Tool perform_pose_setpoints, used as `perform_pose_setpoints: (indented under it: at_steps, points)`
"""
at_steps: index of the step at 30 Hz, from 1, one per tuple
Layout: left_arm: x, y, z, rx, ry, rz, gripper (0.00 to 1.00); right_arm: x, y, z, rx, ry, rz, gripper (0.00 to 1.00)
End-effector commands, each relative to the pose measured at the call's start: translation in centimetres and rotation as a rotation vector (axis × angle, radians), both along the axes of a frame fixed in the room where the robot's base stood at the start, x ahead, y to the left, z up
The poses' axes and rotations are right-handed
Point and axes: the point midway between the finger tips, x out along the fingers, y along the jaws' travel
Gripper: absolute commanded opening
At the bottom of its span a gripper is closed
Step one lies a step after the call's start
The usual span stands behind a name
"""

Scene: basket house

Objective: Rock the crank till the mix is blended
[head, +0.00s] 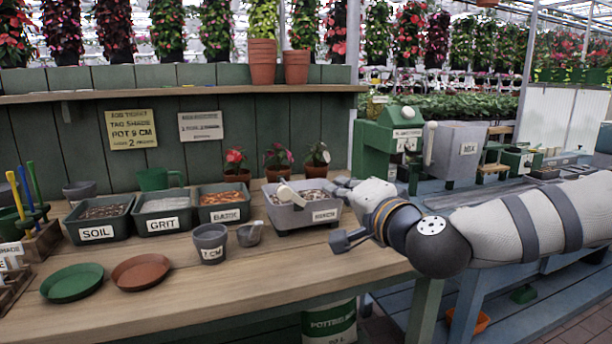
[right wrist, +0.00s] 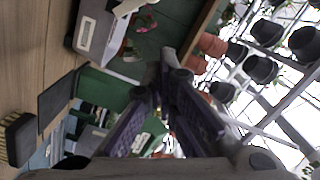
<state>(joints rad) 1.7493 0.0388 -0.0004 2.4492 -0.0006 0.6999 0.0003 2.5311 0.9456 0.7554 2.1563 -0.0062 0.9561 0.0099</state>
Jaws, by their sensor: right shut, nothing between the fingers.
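A grey tray of dark mix (head: 303,208) with a pale scoop-like handle (head: 289,195) lies on the near bench. My right gripper (head: 340,184) is beside that tray's right end, apart from the pale upright handle. In the right wrist view my right gripper (right wrist: 163,72) is shut and empty, with the tray (right wrist: 98,30) at upper left. My left gripper is out of view.
Bins marked SOIL (head: 98,222), GRIT (head: 163,212) and BARK (head: 224,205) line the bench. A grey cup (head: 211,244), green saucer (head: 72,283) and brown saucer (head: 141,271) stand in front.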

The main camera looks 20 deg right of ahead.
Motion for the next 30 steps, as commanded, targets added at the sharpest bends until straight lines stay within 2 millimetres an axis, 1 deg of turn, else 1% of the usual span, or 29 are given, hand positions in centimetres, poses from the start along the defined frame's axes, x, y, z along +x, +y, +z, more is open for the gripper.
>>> perform_pose_setpoints:
  at_steps: [1,3,6,8,11,18,22,24,30]
  points:
    - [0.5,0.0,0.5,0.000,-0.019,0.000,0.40,-0.5,-0.4,1.3,-0.105,-0.016,0.009,0.00]
    - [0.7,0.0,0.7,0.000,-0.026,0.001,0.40,-0.7,-0.7,1.5,-0.220,-0.016,0.019,0.00]
    - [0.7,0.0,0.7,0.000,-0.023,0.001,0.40,-0.6,-0.8,1.3,-0.293,-0.014,0.028,0.00]
    - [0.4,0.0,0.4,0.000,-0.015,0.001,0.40,0.0,-0.8,1.0,-0.303,-0.011,0.029,0.00]
    - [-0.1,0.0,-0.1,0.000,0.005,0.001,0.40,1.7,-0.6,0.5,-0.304,-0.006,0.030,0.00]
    - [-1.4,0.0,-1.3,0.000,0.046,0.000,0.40,7.0,-0.1,0.1,-0.301,-0.007,0.029,0.00]
    - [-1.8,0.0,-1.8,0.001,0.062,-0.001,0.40,9.7,0.2,0.0,-0.299,-0.008,0.028,0.00]
    - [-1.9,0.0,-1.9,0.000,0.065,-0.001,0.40,9.6,1.4,-0.9,-0.299,-0.007,0.033,0.00]
    - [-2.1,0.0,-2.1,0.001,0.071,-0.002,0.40,9.8,2.9,-1.9,-0.299,-0.012,0.030,0.00]
